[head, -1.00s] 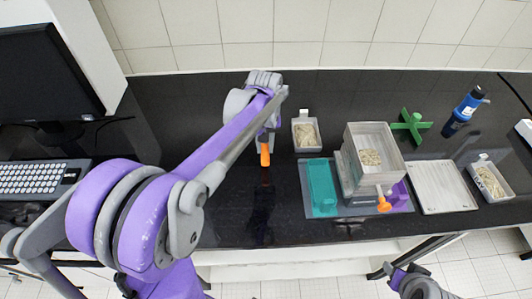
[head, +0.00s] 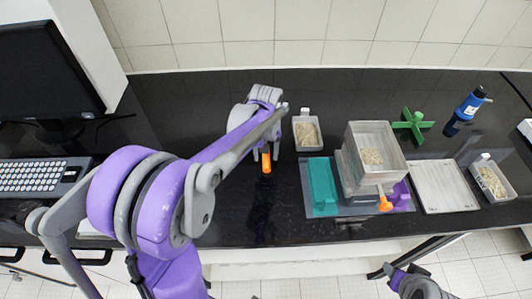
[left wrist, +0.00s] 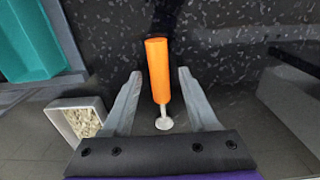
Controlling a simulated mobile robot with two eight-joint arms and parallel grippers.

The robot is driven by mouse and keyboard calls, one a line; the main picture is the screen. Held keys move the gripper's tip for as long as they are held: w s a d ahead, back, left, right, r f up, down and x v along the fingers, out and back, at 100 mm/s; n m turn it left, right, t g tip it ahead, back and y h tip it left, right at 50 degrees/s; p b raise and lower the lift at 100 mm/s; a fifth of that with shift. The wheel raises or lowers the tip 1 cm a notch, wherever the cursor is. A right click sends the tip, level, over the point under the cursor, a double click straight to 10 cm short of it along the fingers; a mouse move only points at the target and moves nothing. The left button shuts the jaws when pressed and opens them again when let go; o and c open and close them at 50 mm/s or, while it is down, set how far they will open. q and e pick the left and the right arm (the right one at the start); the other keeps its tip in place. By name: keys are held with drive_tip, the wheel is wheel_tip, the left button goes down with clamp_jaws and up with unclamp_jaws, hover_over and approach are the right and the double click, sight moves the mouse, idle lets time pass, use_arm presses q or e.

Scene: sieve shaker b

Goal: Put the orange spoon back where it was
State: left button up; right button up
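The orange spoon shows its orange handle (head: 266,163) on the black bench in the head view, below my left gripper (head: 267,151). In the left wrist view the orange handle (left wrist: 157,68) and the small pale bowl of the spoon lie between the two fingertips of my left gripper (left wrist: 158,80). Gaps show on both sides, so the gripper is open around the spoon and not touching it. My right gripper (head: 405,278) is at the bottom right edge of the head view, well away from the spoon; its fingers are not clear.
A small tray of pale grains (head: 306,145) stands just right of the spoon. Further right are a teal block (head: 322,188), a sieve box (head: 374,138) with an orange knob (head: 384,204), a green cross (head: 412,125) and a blue bottle (head: 465,108). Bench left of the spoon is clear.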

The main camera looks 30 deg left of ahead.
use_arm(q)
drive_tip(key=shift+w+r, duration=0.1)
wheel_tip(320, 180, up, 12)
drive_tip(key=p, duration=0.1)
drive_tip(key=s+d+f+m+t, duration=0.1)
drive_tip(key=s+d+f+m, duration=0.1)
drive_tip(key=s, duration=0.3)
drive_tip(key=s+d+f+m+t, duration=0.2)
drive_tip(key=s+d, duration=0.1)
drive_tip(key=s, duration=0.2)
drive_tip(key=s+d+f+m+t, duration=0.2)
drive_tip(key=s+d+f, duration=0.1)
drive_tip(key=s, duration=0.2)
drive_tip(key=shift+s+d, duration=0.1)
drive_tip(key=shift+s, duration=0.15)
drive_tip(key=shift+s+d+f+t, duration=0.2)
drive_tip(key=shift+s+f+t, duration=0.1)
drive_tip(key=shift+f+t, duration=0.15)
idle(0.5)
drive_tip(key=shift+c, duration=0.7)
drive_tip(key=shift+a, duration=0.1)
